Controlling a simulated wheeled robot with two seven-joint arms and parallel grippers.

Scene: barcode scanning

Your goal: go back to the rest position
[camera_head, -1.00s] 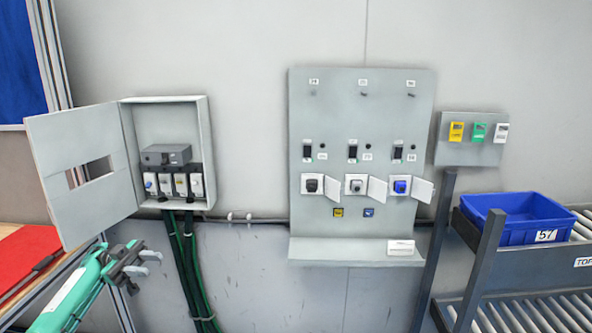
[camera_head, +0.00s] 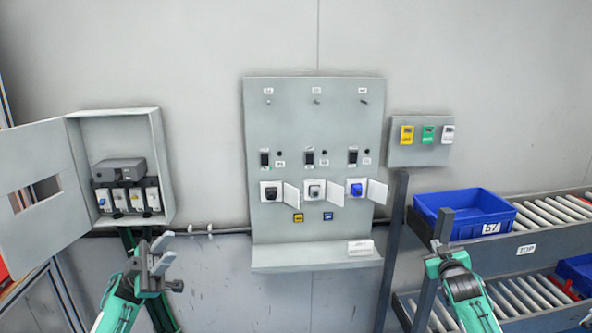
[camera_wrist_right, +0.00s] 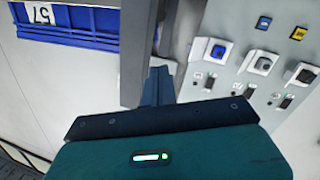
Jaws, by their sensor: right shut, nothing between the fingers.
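My left gripper (camera_head: 165,262) is grey on a green arm at the lower left of the head view. It is in front of the wall, just below the open cabinet, with nothing seen in it. Its finger gap is unclear. My right gripper (camera_head: 438,248) is at the lower right of the head view, pointing up in front of the rack, left of the blue bin's lower edge. It is shut and empty. In the right wrist view its fingers (camera_wrist_right: 157,86) are together, between the bin side and the panel.
A grey cabinet (camera_head: 84,118) with its door open hangs at left. A grey panel (camera_head: 320,225) with several switches and small open covers is in the middle. A blue bin (camera_head: 458,210) marked 57 stands on the roller rack (camera_head: 490,255) at right. A small panel (camera_head: 428,158) is above.

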